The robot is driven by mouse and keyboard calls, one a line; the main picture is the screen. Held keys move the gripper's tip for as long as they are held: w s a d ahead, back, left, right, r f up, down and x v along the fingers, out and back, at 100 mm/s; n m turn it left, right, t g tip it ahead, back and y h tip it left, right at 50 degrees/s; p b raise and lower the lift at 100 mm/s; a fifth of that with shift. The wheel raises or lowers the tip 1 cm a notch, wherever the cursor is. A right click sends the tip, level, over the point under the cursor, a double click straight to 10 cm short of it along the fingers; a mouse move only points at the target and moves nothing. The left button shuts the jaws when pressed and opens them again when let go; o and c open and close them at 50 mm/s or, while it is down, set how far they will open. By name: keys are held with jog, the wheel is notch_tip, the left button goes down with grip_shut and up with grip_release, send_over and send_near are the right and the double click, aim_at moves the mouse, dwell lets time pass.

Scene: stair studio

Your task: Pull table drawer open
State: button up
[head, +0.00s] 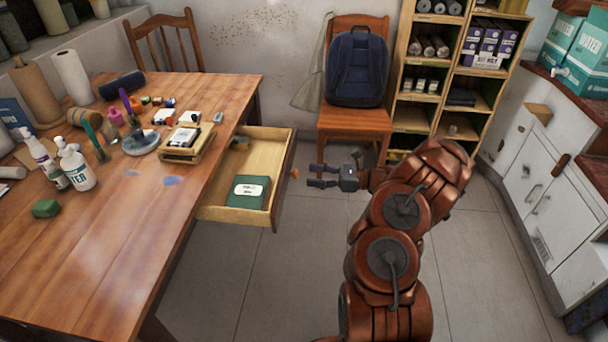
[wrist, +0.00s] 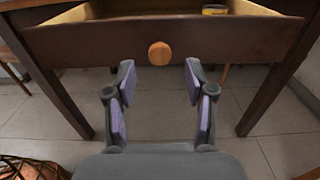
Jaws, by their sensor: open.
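The table drawer (head: 233,213) is pulled well out from the right side of the wooden table (head: 110,256). A green box with a white label (head: 249,192) lies inside it. In the wrist view the dark drawer front (wrist: 100,42) faces me, with a round orange-brown knob (wrist: 160,53) at its middle. My gripper (head: 314,176) is just to the right of the drawer front in the head view. In the wrist view its two fingers (wrist: 160,75) are open, empty and apart from the knob, which shows between and beyond the tips.
A wooden chair with a blue backpack (head: 357,70) stands behind my gripper, beside a shelf unit (head: 411,60). White cabinets (head: 575,150) stand at right. Bottles and craft items crowd the tabletop's far left. Tiled floor (head: 290,280) is clear in front of the drawer.

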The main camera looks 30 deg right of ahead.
jog(key=v, duration=0.7)
jog(key=shift+s+d, duration=0.15)
jog(key=shift+s, duration=0.05)
jog(key=a+r+n+g+y, duration=0.1)
jog(key=a+r+n+g, duration=0.35)
jog(key=a, duration=0.45)
jog(key=a+r+n+g+y, duration=0.1)
jog(key=a+r+n+g, duration=0.25)
jog(key=a+r, duration=0.4)
jog(key=s+a+r+n+g+h, duration=0.2)
jog(key=s+a+n+g, duration=0.1)
jog(key=s+a, duration=0.3)
jog(key=s+a+r+n+g+h, duration=0.15)
jog(key=s+a+n, duration=0.25)
jog(key=a, duration=0.5)
jog(key=s+a+n+g+h, duration=0.3)
jog(key=s+n+h, duration=0.35)
jog(key=s, duration=0.75)
jog(key=s+d+f+n+t+h, duration=0.2)
jog(key=s+d+f+n+h, duration=0.15)
jog(key=s+d+h, duration=0.6)
notch_tip(320, 180, up, 18)
jog(key=a+t+y+p, duration=0.1)
jog(key=y+p, duration=0.2)
jog(key=p, duration=1.2)
jog(key=shift+s+a+f+p, duration=0.2)
jog(key=shift+s+a+p, duration=0.15)
